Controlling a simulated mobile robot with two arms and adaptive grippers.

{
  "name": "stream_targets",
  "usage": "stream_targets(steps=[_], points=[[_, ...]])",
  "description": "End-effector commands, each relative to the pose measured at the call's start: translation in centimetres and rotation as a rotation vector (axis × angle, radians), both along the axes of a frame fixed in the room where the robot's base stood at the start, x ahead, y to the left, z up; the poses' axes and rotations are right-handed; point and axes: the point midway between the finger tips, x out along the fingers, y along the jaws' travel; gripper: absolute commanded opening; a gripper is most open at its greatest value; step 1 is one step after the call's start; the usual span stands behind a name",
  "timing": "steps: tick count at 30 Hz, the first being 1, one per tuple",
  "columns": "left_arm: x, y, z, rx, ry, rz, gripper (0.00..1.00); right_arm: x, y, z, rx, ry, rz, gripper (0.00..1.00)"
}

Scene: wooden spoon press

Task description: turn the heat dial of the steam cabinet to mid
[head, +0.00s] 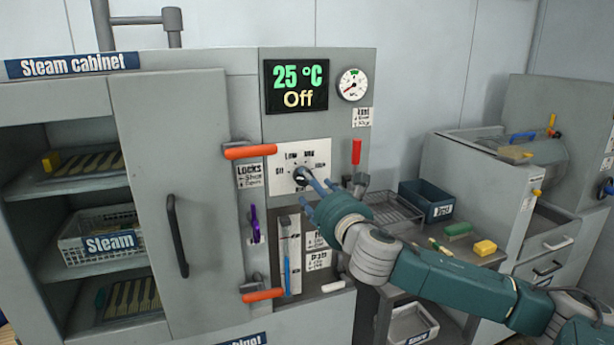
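The grey steam cabinet (235,90) stands on the left, under a "Steam cabinet" sign. Its display (296,86) reads "25 °C" and "Off". The heat dial (299,174) sits on a white plate (284,160) below the display. The plate has labels around the dial, "Low" readable at the top and the others small. My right gripper (313,190) is at the dial, coming from the lower right, with blue fingertips at or just in front of the knob. The fingers partly hide the dial, and I cannot tell whether they grip it. My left gripper is not in view.
Orange lock handles (250,152) and a red-handled lever (356,152) project near the dial. The cabinet's left side is open, showing shelves with a "Steam" basket (107,238). At right are a wire rack (393,211), a blue bin (426,201) and a grey machine (480,180).

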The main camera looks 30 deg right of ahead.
Motion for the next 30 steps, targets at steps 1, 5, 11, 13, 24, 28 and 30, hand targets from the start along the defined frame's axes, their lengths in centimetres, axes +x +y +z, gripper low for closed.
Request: stream_targets(steps=[1, 5, 11, 13, 24, 28, 30], points=[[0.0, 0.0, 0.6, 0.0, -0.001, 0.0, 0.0, 1.0, -0.3, 0.4, 0.005, -0.002, -0.004, 0.55], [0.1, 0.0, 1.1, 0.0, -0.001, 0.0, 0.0, 2.9, -0.8, 0.3, 0.004, -0.002, -0.002, 0.55], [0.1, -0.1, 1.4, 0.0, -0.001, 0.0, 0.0, 4.4, -1.1, 0.0, 0.001, 0.0, -0.001, 0.55], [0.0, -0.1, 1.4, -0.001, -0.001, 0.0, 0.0, 4.5, -1.1, 0.0, 0.0, 0.001, -0.001, 0.55], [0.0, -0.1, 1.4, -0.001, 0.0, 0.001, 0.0, 4.6, -1.1, -0.1, 0.0, 0.0, -0.001, 0.25], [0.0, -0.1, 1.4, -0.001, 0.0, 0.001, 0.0, 4.5, -1.1, -0.1, 0.0, 0.001, -0.001, 0.1], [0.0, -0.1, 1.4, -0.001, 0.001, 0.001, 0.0, 4.5, -1.1, -0.1, 0.001, 0.001, -0.001, 0.1]])
